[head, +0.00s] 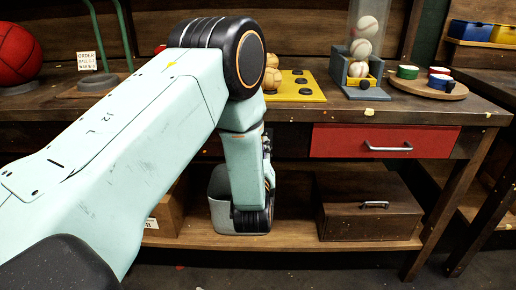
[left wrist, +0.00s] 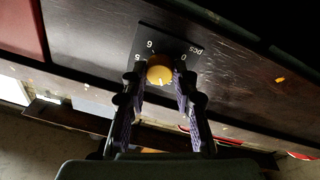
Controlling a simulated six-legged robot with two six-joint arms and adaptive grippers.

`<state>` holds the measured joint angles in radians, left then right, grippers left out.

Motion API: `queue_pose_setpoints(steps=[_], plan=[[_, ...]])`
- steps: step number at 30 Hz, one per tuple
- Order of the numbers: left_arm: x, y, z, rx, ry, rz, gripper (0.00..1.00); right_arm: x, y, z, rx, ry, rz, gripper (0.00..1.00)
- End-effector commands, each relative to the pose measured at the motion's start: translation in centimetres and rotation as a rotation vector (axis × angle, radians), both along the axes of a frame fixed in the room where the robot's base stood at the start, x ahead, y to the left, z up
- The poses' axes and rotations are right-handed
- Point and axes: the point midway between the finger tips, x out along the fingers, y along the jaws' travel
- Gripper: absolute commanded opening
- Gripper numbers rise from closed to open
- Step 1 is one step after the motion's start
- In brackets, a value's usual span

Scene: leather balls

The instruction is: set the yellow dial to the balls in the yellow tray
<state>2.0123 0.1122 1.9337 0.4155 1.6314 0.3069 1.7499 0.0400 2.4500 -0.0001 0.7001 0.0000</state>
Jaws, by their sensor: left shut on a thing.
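A small white mark shows on the dial's lower edge. My left gripper (left wrist: 158,80) has one finger on each side of the dial and is shut on it. In the head view my left arm hides the dial and most of the gripper. The yellow tray (head: 308,94) lies on the bench with several dark round recesses. Tan balls (head: 271,79) show at its left end, partly hidden by my arm. My right gripper is in neither view.
A clear tube dispenser (head: 362,50) with white balls stands right of the tray. A round wooden board (head: 430,88) holds coloured cups. A red drawer (head: 345,141) is under the bench top. A brown box (head: 368,208) and a grey bin (head: 222,205) stand on the shelf below.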

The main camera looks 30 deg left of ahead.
Motion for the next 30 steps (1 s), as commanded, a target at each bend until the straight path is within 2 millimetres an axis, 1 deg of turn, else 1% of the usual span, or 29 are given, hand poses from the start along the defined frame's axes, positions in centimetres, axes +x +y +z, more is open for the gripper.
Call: queue_pose_setpoints(steps=[6, 12, 29, 30], plan=[[0.05, -0.02, 0.12, -0.102, -0.067, 0.0, 0.0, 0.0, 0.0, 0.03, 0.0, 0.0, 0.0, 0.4], [0.04, 0.0, 0.12, -0.155, -0.1, 0.002, 0.0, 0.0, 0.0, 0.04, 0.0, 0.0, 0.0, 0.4], [0.02, 0.05, 0.12, -0.177, -0.114, 0.003, 0.0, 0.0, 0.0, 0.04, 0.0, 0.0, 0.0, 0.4], [0.02, 0.05, 0.12, -0.178, -0.113, 0.003, 0.31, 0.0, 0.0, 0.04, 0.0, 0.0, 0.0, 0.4]])
